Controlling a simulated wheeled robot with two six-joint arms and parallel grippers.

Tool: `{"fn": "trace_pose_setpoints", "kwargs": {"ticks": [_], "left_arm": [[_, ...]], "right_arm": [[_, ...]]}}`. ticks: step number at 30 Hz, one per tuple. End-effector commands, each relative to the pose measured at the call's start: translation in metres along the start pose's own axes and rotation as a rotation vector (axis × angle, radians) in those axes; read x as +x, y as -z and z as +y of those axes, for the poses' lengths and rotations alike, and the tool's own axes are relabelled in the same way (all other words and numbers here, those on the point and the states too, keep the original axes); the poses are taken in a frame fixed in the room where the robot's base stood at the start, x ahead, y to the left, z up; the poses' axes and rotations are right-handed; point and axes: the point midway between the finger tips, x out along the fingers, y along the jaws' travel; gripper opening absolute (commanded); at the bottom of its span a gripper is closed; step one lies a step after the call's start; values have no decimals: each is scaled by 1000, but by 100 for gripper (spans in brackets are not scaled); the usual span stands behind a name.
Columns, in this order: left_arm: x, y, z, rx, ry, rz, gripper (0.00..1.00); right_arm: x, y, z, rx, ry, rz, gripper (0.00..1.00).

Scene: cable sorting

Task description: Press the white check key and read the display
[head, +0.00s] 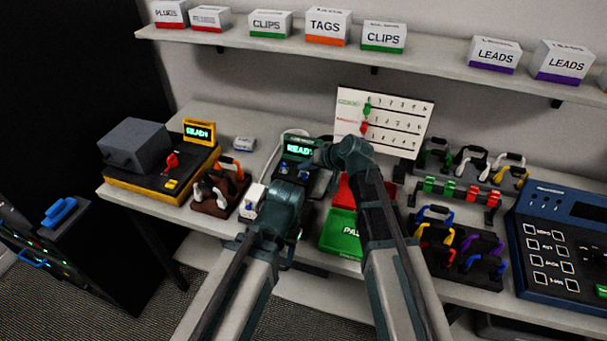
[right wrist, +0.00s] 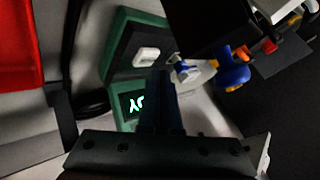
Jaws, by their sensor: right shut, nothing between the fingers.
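The green-cased tester (head: 299,147) stands at the middle of the bench, and its lit display (head: 298,149) reads "READY". In the right wrist view the display (right wrist: 137,104) is partly covered by my fingers, with only its last letters showing. The white check key (right wrist: 146,54) is on a dark panel with a green rim, just beyond the fingertips. My right gripper (right wrist: 160,78) is shut and empty, close to the key; I cannot tell whether it touches. In the head view my arm hides the key. My left arm's wrist is low in front of the tester, and its jaws cannot be made out.
A yellow-and-black unit (head: 160,184) with its own display stands left. A green tray (head: 342,232) and red tray (head: 343,190) are beside my right arm. Racks of coloured leads (head: 460,240) and a blue console (head: 560,245) fill the right. A white chart board (head: 381,122) stands behind.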

Motion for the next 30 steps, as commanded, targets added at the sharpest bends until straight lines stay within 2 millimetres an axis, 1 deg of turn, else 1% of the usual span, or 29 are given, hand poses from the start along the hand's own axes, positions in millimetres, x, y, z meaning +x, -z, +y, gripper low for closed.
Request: {"fn": "trace_pose_setpoints", "kwargs": {"ticks": [24,30], "left_arm": [[0,0,0,0,0,0,53],[6,0,0,0,0,0,53]], "right_arm": [[0,0,0,0,0,0,0],[4,-3,3,0,0,0,0]]}}
